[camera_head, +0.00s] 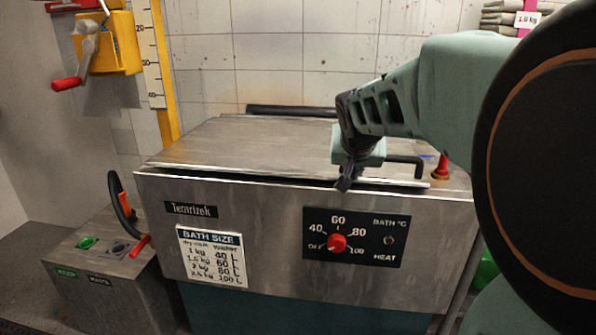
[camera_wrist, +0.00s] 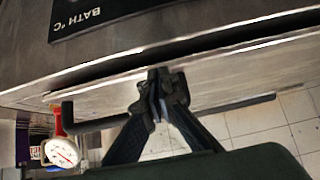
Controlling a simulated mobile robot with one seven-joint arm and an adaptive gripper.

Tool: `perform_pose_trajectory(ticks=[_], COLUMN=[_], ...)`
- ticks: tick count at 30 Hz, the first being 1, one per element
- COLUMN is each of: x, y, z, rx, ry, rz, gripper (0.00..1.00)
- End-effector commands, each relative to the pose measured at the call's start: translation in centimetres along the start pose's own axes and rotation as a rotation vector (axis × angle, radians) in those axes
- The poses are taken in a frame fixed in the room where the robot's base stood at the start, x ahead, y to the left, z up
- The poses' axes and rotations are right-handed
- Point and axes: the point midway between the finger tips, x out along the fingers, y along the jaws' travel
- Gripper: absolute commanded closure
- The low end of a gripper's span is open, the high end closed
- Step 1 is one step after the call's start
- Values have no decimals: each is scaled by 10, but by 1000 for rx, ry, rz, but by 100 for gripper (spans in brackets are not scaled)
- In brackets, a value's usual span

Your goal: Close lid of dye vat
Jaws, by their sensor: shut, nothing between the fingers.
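The dye vat (camera_head: 270,215) is a grey metal box with a control panel on its front; its front also shows in the wrist view (camera_wrist: 150,25). Its flat metal lid (camera_head: 250,145) lies almost level over the top. A dark gap shows under the lid's front edge, and the lid also fills part of the wrist view (camera_wrist: 225,75). My gripper (camera_head: 345,184) is shut and empty, fingertips pointing down at the lid's front edge. In the wrist view the fingertips (camera_wrist: 161,84) overlap that edge; contact is unclear. A dark lid handle (camera_head: 408,161) stands beside the gripper.
A dial thermometer (camera_wrist: 62,152) stands beside the lid. A red knob (camera_head: 337,243) sits on the vat's panel. A lower control box (camera_head: 105,265) stands at left, and a yellow crank unit (camera_head: 113,45) hangs on the wall above. The tiled wall is close behind.

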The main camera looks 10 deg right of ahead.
Motion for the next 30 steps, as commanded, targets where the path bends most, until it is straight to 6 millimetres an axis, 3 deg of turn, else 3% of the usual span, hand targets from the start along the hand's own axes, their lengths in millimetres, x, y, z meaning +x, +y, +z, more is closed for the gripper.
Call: perform_pose_trajectory(ticks=[6, 21, 26, 30], x=[14, 16, 11, -2], y=[-1, 0, 0, 0], z=[13, 16, 10, -9], rx=[0, 0, 0, 2], ry=[31, 29, 30, 38], rz=[-2, -1, -1, -3], gripper=[100, 100, 100, 100])
